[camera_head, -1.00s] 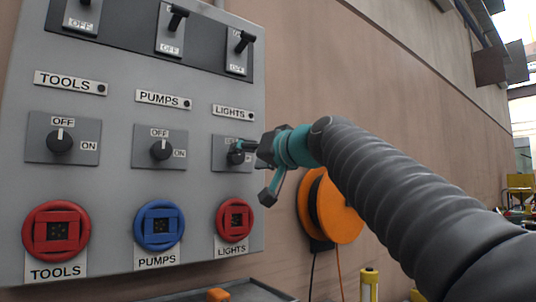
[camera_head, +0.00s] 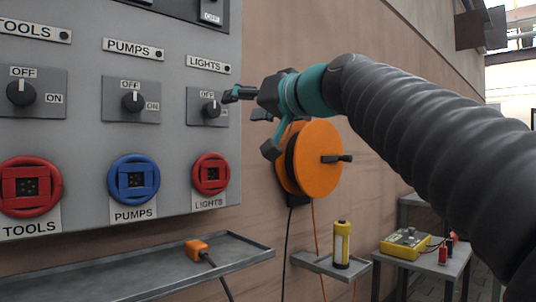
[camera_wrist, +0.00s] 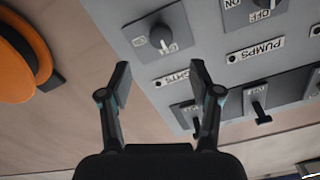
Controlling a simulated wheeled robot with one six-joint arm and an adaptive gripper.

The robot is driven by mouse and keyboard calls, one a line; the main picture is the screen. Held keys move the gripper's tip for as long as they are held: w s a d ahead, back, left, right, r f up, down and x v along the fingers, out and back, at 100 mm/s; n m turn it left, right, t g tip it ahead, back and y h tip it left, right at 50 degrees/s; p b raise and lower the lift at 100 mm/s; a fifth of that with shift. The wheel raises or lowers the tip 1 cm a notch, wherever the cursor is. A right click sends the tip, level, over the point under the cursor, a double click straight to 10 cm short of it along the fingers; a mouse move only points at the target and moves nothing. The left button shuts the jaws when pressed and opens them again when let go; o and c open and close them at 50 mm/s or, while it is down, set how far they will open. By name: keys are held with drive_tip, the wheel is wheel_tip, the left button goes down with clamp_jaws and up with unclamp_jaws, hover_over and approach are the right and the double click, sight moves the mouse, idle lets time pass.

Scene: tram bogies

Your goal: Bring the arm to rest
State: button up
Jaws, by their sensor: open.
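My gripper (camera_head: 246,121) is open and empty, in front of the right edge of a grey control panel (camera_head: 80,185). In the head view one finger overlaps the area just right of the LIGHTS knob (camera_head: 212,109). In the wrist view both fingers (camera_wrist: 161,75) are spread apart, and the LIGHTS knob (camera_wrist: 162,38) shows beyond the gap, apart from them. The LIGHTS pointer appears to point up towards OFF. The PUMPS knob (camera_head: 133,101) and TOOLS knob (camera_head: 21,92) also point to OFF. My dark ribbed arm reaches in from the right.
Red and blue sockets sit below the knobs. An orange cable reel (camera_head: 318,160) hangs on the wall behind my gripper. A grey shelf (camera_head: 130,278) holds an orange plug (camera_head: 197,249). A yellow lamp (camera_head: 341,245) and a yellow box (camera_head: 405,243) stand lower right.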

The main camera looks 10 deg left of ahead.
drive_tip(key=d+f+m+g+h, duration=0.2)
drive_tip(key=d+f+h, duration=0.1)
drive_tip(key=f, duration=1)
drive_tip(key=d+f+m+g+h, duration=0.1)
drive_tip(key=d+f+h, duration=0.3)
drive_tip(key=f, duration=0.9)
drive_tip(key=s+d+f+m+g+h+p, duration=0.2)
drive_tip(key=s+d+f+h, duration=0.4)
drive_tip(key=s+d+f, duration=1.4)
drive_tip(key=shift+s+d+f+m+g+h+p, duration=0.25)
drive_tip(key=shift+s+f+g+h+p, duration=0.2)
drive_tip(key=shift+s+f+p, duration=0.65)
